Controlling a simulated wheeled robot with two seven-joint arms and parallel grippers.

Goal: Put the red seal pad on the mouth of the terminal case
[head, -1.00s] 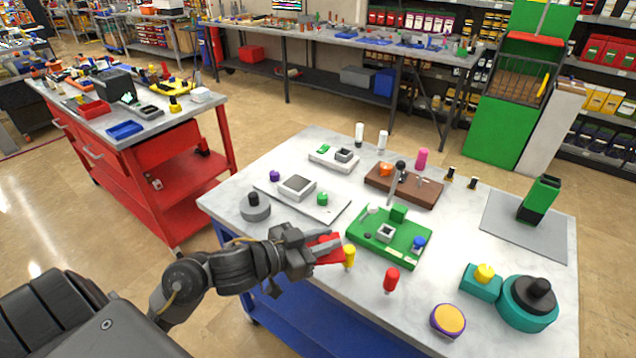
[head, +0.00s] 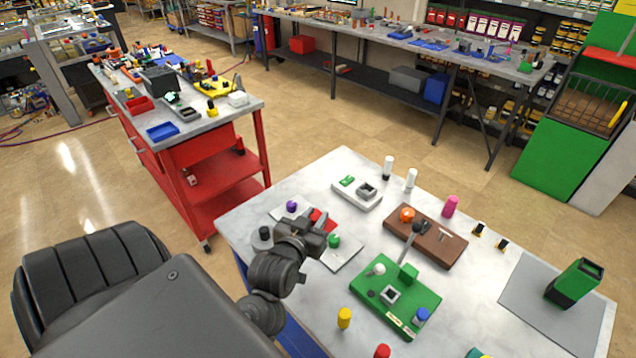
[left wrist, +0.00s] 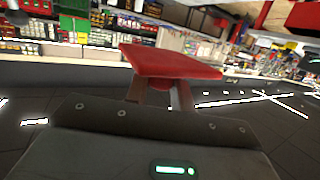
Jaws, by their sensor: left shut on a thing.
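The red seal pad (head: 322,219) is held in my left gripper (head: 313,228), above the pale plate (head: 342,255) at the table's left. In the left wrist view the pad (left wrist: 170,62) is a flat red slab across the two fingertips, with a narrower red part below it. The square grey case with a dark mouth, which I take as the terminal case, stood on this plate earlier. It is now hidden behind my gripper and the pad. I cannot tell whether the pad touches it. My right gripper is not in view.
A purple knob (head: 292,206) and a green knob (head: 334,240) stand near my gripper. A grey round weight (head: 262,238) is close on the left. A green board (head: 380,318) and brown board (head: 447,243) lie to the right.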

